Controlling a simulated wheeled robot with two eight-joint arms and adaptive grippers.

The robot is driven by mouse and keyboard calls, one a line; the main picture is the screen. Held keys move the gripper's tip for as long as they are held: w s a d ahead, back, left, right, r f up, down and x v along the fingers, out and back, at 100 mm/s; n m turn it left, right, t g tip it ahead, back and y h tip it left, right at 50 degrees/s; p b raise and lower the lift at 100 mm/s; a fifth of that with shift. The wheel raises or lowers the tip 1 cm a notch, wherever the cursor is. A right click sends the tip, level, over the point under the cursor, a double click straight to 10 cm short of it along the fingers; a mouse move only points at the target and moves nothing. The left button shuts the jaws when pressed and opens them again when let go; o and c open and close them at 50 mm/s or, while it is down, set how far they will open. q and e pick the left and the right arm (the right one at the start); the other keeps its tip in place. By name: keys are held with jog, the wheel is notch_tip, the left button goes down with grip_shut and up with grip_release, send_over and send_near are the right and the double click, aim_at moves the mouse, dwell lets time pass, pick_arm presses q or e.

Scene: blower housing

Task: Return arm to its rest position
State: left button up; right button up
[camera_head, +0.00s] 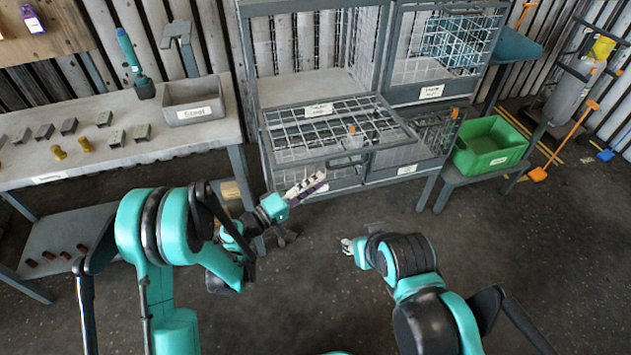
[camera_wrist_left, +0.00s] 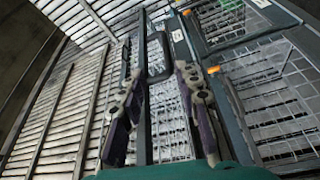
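My left arm, teal and black, comes in from the left in the head view. Its gripper (camera_head: 308,184) is raised in front of the cage cabinet, close to the lowered mesh door (camera_head: 335,128) and below its front edge. In the left wrist view the two dark purple-grey fingers (camera_wrist_left: 160,95) stand apart with nothing between them; cage bars show behind. My right arm reaches forward at the lower right. Its gripper (camera_head: 347,246) is over the bare floor, small and partly hidden by its wrist, so its opening is unclear. I see nothing held in it.
The cage cabinet (camera_head: 250,60) stands ahead. A workbench (camera_head: 90,165) with a grey bin (camera_head: 196,100) and several small parts is at the left. A green crate (camera_head: 490,147) sits on a low stand at the right. Dark floor (camera_head: 520,260) is clear at the lower right.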

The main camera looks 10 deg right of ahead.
pick_arm(q)
jog(key=s+a+r+m+y, duration=0.1)
jog(key=s+a+y, duration=0.7)
jog(key=s+a, duration=0.3)
jog(key=s+a+r+m+g+y, duration=0.1)
jog(key=s+a+y, duration=0.8)
jog(key=a, duration=0.9)
jog(key=shift+s+a+r+m, duration=0.25)
jog(key=shift+s+r+m, duration=0.15)
jog(key=shift+s+r, duration=0.45)
